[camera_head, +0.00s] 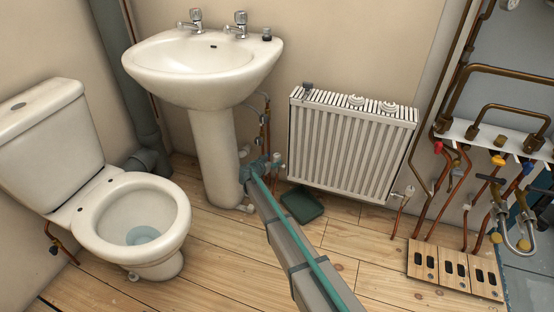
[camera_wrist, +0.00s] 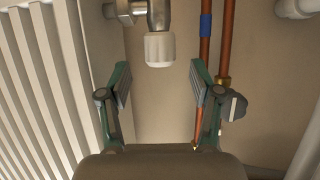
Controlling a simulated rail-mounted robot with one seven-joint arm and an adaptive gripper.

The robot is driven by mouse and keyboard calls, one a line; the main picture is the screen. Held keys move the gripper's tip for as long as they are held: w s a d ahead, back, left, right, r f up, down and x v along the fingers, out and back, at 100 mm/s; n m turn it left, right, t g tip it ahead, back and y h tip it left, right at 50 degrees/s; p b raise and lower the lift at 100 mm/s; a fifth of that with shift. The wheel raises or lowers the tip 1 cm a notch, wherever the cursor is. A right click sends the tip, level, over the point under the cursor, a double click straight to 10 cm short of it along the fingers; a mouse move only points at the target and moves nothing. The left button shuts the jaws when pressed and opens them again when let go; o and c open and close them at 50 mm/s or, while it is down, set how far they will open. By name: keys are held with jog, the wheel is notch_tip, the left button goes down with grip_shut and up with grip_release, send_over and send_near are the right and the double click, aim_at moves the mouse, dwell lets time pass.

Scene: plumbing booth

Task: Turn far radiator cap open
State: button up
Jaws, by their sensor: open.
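The white ribbed radiator (camera_head: 350,148) hangs on the wall right of the basin; its fins (camera_wrist: 45,85) fill the left of the wrist view. A white cap (camera_wrist: 160,49) sits on a grey metal valve (camera_wrist: 158,14) beside the radiator; in the head view it shows small by the radiator's lower left corner (camera_head: 277,165). My gripper (camera_wrist: 160,84) is open and empty. Its green fingers stand either side of the cap's line, with the cap just beyond the tips and apart from them. In the head view my gripper (camera_head: 260,168) is small and partly hidden by my arm.
Copper pipes (camera_wrist: 206,40) and a grey knob (camera_wrist: 234,106) are close by the right finger. The basin pedestal (camera_head: 217,155) stands left of my gripper. A dark green tray (camera_head: 302,204) lies on the floor. Another valve (camera_head: 405,193) is at the radiator's right end.

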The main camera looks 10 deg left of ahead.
aim_at(275, 158)
jog(key=b+x, duration=0.1)
jog(key=x, duration=0.5)
jog(key=c, duration=1.2)
jog(key=shift+o, duration=0.2)
